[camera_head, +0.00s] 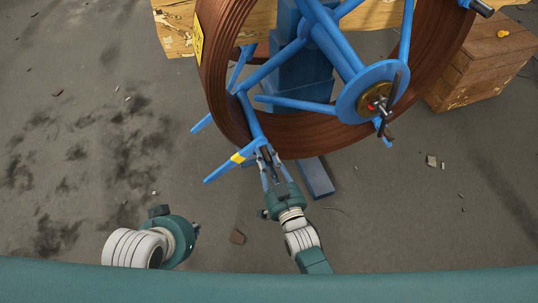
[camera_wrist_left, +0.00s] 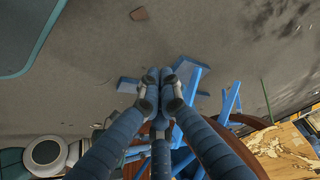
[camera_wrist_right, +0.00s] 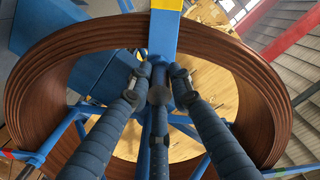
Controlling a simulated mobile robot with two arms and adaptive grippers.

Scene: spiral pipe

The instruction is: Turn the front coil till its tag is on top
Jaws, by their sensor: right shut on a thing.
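The front coil (camera_head: 222,95) is a large brown ring of pipe on a blue spoked reel (camera_head: 275,65). My right gripper (camera_head: 264,152) is shut on a blue reel arm with a yellow band (camera_head: 238,157), at the coil's lower edge. In the right wrist view its fingers (camera_wrist_right: 160,75) straddle the blue bar, with the coil (camera_wrist_right: 265,100) around them. My left gripper (camera_wrist_left: 160,75) is shut and empty, its fingertips together; its wrist shows at lower left in the head view, fingers hidden.
A blue stand (camera_head: 300,75) rises behind the reel, with a hub disc (camera_head: 355,100) in front. Pale wooden boards (camera_head: 175,30) lie at the back. A wooden crate (camera_head: 485,65) stands at the right. The grey floor at left is clear apart from small debris.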

